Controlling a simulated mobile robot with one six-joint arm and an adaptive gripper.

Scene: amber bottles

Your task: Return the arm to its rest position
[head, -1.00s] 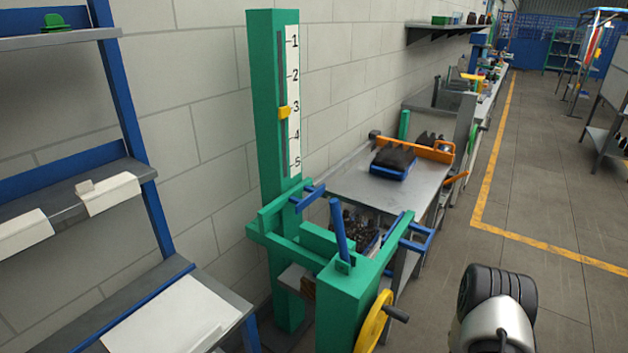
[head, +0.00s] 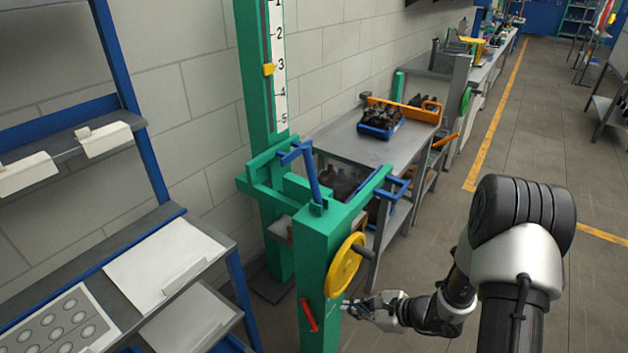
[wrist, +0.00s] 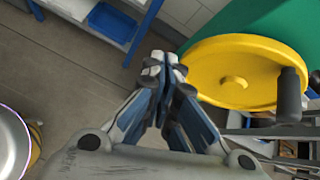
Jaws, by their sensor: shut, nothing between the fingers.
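My gripper (head: 352,304) is low in front of the green post of the machine, below and close to its yellow handwheel (head: 346,265). In the wrist view my gripper (wrist: 165,65) is shut, its fingertips together with nothing between them. The yellow wheel (wrist: 225,65) with its dark handle (wrist: 289,95) fills the right of that view. I cannot tell the exact gap between wheel and fingers. My arm (head: 505,255) reaches in from the lower right of the head view.
The green machine frame (head: 322,240) with a blue lever (head: 313,180) stands ahead. A metal table (head: 350,147) behind it holds a blue crate (head: 381,131) of dark bottles. Shelves (head: 60,275) stand at left. The floor (head: 520,150) at right is mostly open.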

